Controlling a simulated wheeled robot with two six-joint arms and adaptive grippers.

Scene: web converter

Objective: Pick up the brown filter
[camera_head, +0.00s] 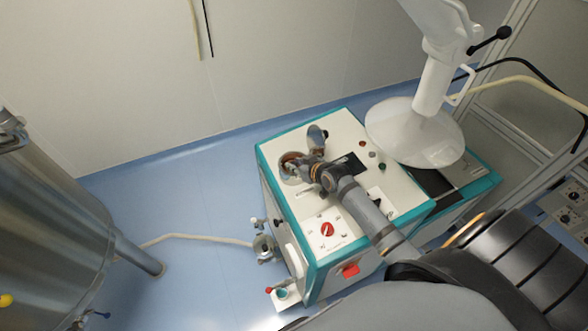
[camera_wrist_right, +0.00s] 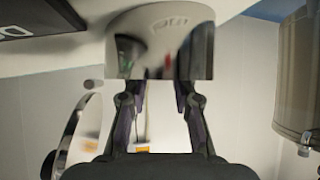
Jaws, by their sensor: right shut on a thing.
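The brown filter (camera_head: 288,160) shows as a small brownish round part at the left end of the machine's white top. My right gripper (camera_head: 298,167) is over it, with its fingers shut on it and covering much of it. In the right wrist view the two fingers (camera_wrist_right: 160,100) reach to either side of a shiny, reflective rounded part (camera_wrist_right: 160,35). The filter's brown colour is not clear in that view. I cannot tell whether the filter is seated or lifted. My left gripper is not in view.
The white machine with teal edges (camera_head: 264,166) carries a short metallic cylinder (camera_head: 317,132) behind my gripper and a red knob (camera_head: 327,229) in front. A white round-based stand (camera_head: 415,135) is at right. A steel tank (camera_head: 50,240) stands at left, with blue floor between.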

